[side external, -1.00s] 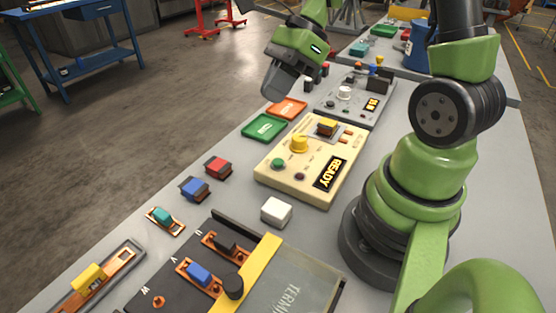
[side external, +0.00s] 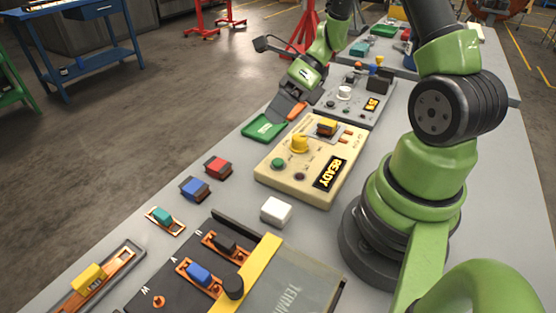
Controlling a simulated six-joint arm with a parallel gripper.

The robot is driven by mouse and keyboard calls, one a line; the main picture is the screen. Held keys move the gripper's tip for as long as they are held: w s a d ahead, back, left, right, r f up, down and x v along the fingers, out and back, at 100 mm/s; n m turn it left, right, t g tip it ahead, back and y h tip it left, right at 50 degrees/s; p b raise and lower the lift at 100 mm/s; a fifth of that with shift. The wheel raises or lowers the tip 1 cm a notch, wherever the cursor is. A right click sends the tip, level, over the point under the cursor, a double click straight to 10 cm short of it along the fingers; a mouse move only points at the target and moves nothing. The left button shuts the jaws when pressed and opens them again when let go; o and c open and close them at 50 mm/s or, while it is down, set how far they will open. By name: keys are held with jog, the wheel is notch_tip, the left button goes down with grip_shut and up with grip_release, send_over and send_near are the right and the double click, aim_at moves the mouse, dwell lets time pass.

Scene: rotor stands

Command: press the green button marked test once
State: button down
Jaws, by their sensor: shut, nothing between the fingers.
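The cream test box (side external: 272,179) stands on the grey bench in the side external view. A round green button (side external: 278,163) sits at its front left; its marking is too small to read. The box's display (side external: 330,173) reads READY. A yellow knob (side external: 299,144) and a small dark button (side external: 299,176) are also on top.
Red (side external: 217,165) and blue (side external: 194,187) blocks and a white block (side external: 276,211) are nearby. A grey panel (side external: 352,108) stands farther back.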

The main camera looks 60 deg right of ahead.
aim_at(279, 160)
jog(key=shift+f, duration=3.75)
jog(key=shift+f, duration=0.1)
jog(key=shift+f, duration=0.3)
jog(key=shift+f, duration=0.7)
jog(key=shift+r, duration=0.1)
jog(key=shift+s+r, duration=0.15)
jog(key=shift+r, duration=0.4)
jog(key=shift+r, duration=0.1)
jog(key=shift+r, duration=2.5)
